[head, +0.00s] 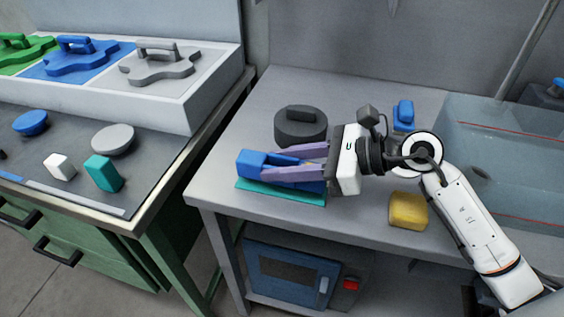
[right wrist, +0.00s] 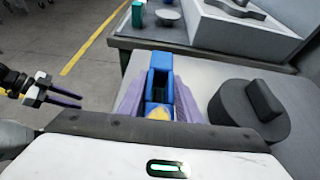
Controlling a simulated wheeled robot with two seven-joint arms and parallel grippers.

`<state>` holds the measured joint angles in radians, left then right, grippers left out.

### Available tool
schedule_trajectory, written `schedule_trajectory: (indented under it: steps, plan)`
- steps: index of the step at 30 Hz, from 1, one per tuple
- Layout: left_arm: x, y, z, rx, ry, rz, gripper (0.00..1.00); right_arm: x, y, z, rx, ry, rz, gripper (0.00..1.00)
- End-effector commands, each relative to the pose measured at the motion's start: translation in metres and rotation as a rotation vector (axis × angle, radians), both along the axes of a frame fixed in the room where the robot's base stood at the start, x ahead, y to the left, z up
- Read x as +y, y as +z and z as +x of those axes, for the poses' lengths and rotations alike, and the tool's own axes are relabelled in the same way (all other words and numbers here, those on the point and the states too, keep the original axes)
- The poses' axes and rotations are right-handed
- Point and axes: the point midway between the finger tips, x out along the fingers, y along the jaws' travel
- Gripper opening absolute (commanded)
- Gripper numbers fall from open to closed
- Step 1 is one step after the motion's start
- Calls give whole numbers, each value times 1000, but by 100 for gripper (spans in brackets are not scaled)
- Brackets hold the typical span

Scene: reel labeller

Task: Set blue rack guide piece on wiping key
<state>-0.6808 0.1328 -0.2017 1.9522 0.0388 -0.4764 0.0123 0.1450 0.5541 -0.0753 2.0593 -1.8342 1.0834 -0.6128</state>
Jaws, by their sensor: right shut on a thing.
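My right gripper (head: 295,161) is shut on the blue rack guide piece (head: 252,163), its purple fingers along either side. The blue piece also shows between the fingers in the right wrist view (right wrist: 161,60), with a yellow patch near the palm. A flat teal pad (head: 282,194) lies on the grey table right beneath the piece; I take it for the wiping key, though no label shows. I cannot tell whether the piece touches it. My left gripper (right wrist: 66,98) shows at the left of the right wrist view, empty, its dark fingers apart.
A dark round lidded thing (head: 300,127) stands close behind the held piece. A yellow block (head: 408,210) and a small blue thing (head: 404,114) lie near my right arm. A clear bin (head: 500,150) stands at the right. A side bench (head: 75,145) at the left holds small blocks and discs.

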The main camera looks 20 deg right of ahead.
Motion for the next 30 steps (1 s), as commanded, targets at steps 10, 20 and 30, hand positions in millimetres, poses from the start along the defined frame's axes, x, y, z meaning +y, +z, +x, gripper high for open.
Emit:
schedule_trajectory:
  steps: [10, 20, 30]
  plan:
    - [-2, 1, -2, 1, -1, -3, 31, 0, 1, 0, -1, -1, 1, 50]
    - [-2, 10, -2, -7, 3, -10, 31, -10, 15, -5, 0, -3, -5, 50]
    - [-1, -6, -5, 11, 1, -1, 31, -69, 44, -46, 2, -2, -5, 50]
